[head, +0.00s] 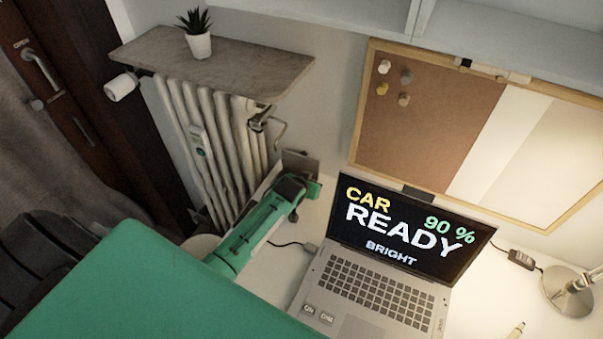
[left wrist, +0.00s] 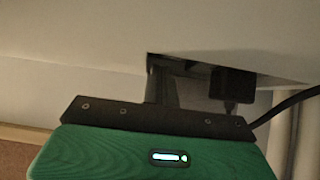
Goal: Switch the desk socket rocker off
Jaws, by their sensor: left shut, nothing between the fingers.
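The desk socket shows as a grey plate (head: 302,163) at the desk's back left corner in the head view. In the left wrist view a dark panel (left wrist: 205,67) lies under a pale surface, with a black plug (left wrist: 232,84) and its cable at its right. My left gripper (head: 296,180) is at the socket plate. In the left wrist view its shut dark fingers (left wrist: 161,82) reach to the left part of the panel, left of the plug, with nothing between them. The rocker is hidden, and I cannot tell whether the fingers touch it. My right gripper is out of view.
An open laptop (head: 385,265) stands on the white desk right of my left arm, its screen reading "CAR READY 90 % BRIGHT". A radiator (head: 215,135) is behind left, under a shelf with a potted plant (head: 198,35). A lamp base (head: 568,291) stands far right.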

